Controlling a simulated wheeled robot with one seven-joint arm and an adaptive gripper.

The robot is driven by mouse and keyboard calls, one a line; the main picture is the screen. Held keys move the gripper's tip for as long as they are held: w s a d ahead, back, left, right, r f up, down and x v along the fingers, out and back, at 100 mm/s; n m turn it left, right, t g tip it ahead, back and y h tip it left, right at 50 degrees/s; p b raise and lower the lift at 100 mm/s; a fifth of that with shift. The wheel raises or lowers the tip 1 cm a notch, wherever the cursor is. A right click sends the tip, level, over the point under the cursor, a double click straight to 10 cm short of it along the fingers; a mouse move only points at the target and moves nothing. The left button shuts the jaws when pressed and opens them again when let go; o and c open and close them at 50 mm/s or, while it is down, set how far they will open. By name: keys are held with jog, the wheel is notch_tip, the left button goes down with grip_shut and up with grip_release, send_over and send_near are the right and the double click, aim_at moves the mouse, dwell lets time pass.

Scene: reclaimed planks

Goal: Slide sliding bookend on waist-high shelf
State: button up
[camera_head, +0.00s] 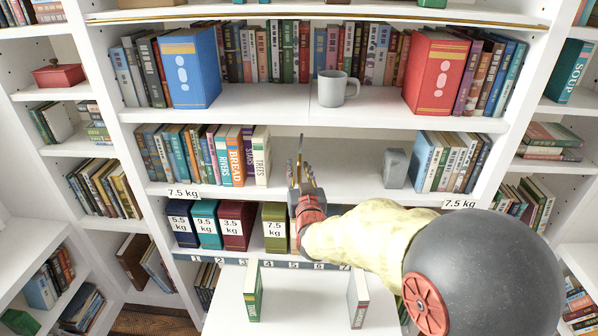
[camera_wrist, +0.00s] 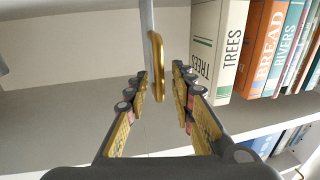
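My gripper (camera_head: 303,176) reaches into the middle shelf (camera_head: 335,150). In the wrist view my gripper (camera_wrist: 160,88) is open, with one finger on each side of the plate. Gaps show beside the plate, and I cannot tell whether either finger touches it.
The TREES book (camera_head: 261,157) ends the left row. A grey block (camera_head: 395,168) stands beside the right books (camera_head: 448,160). Bare shelf lies between my gripper and that block. Labelled weight boxes (camera_head: 235,226) stand below. A mug (camera_head: 336,88) sits on the shelf above.

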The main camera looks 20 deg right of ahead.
jog(key=shift+c, duration=0.3)
grip_shut()
dwell(0.6)
